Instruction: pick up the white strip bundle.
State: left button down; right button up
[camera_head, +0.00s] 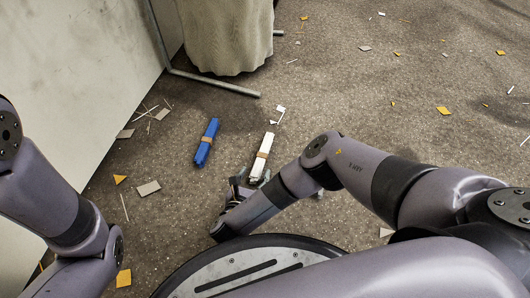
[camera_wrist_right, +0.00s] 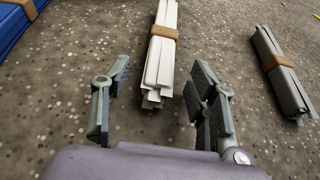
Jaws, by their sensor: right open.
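The white strip bundle (camera_head: 265,146), with a brown band around its middle, lies on the floor just ahead of my right gripper (camera_head: 258,183). In the right wrist view the bundle (camera_wrist_right: 157,68) points away from me, and its near end shows between the two fingers of my right gripper (camera_wrist_right: 161,78). The fingers are open, with a visible gap on each side of the bundle. In the head view my forearm and wrist hide part of this gripper. My left arm shows at the left, but its gripper is out of view.
A blue banded bundle (camera_head: 207,142) lies left of the white one. A grey banded bundle (camera_wrist_right: 280,75) lies to the right in the right wrist view. Scraps litter the floor. A pale panel (camera_head: 80,80) and a draped bin (camera_head: 228,35) with a metal frame (camera_head: 215,84) stand beyond.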

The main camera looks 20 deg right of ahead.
jog(key=c, duration=1.3)
